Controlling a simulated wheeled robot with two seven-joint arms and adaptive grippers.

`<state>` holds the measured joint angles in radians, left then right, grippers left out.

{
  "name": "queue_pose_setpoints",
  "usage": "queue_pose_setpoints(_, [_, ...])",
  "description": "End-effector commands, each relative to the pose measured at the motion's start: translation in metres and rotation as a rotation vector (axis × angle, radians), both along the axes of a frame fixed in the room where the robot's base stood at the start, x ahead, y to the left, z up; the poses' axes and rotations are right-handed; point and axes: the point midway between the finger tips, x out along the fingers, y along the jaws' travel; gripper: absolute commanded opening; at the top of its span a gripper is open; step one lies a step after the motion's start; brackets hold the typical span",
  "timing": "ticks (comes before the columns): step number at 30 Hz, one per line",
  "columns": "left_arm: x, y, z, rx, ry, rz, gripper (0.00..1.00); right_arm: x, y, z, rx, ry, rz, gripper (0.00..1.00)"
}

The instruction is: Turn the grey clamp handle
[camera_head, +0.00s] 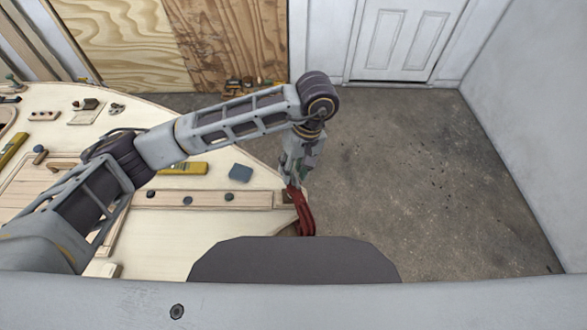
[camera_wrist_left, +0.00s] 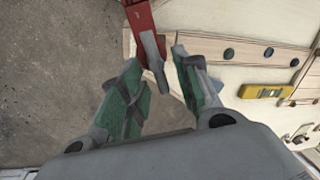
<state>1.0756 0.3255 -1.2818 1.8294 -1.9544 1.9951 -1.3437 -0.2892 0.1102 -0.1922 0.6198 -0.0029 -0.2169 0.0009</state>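A red clamp (camera_head: 306,217) sits at the right tip of the pale plywood hull (camera_head: 245,250). In the left wrist view the red clamp body (camera_wrist_left: 139,14) is at the top, and its grey handle (camera_wrist_left: 151,50) points down towards my gripper. My left gripper (camera_head: 293,177) is just above the clamp, pointing down. In the wrist view its green-padded fingers (camera_wrist_left: 156,72) are spread open, with the end of the grey handle showing between them. I cannot tell whether either finger touches it. In the head view the handle is not clear. My right gripper is not in view.
A wooden strip (camera_head: 210,199) with dark round knobs runs along the hull to the clamp. A yellow level (camera_head: 183,168) and a blue-grey block (camera_head: 240,172) lie behind it. Bare concrete floor (camera_head: 430,180) is free to the right; a white door (camera_head: 408,40) stands behind.

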Motion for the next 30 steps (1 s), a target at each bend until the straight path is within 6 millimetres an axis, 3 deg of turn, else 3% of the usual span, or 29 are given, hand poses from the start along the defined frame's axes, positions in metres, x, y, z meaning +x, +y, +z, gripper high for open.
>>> queue_pose_setpoints(12, [-0.0005, 0.0008, -0.0044, 0.000, 0.000, -0.001, 0.32, -0.0015, 0.0000, 0.0001, 0.000, 0.002, 0.000, 0.38])
queue_pose_setpoints(20, [-0.0004, 0.0008, -0.0043, 0.000, 0.000, 0.000, 0.01, -0.0013, -0.0001, 0.0002, 0.000, 0.001, 0.000, 0.38])
queue_pose_setpoints(30, [-0.0003, 0.0012, -0.0044, -0.001, -0.001, 0.013, 0.00, -0.0008, -0.0002, -0.0020, 0.000, 0.001, 0.000, 0.38])
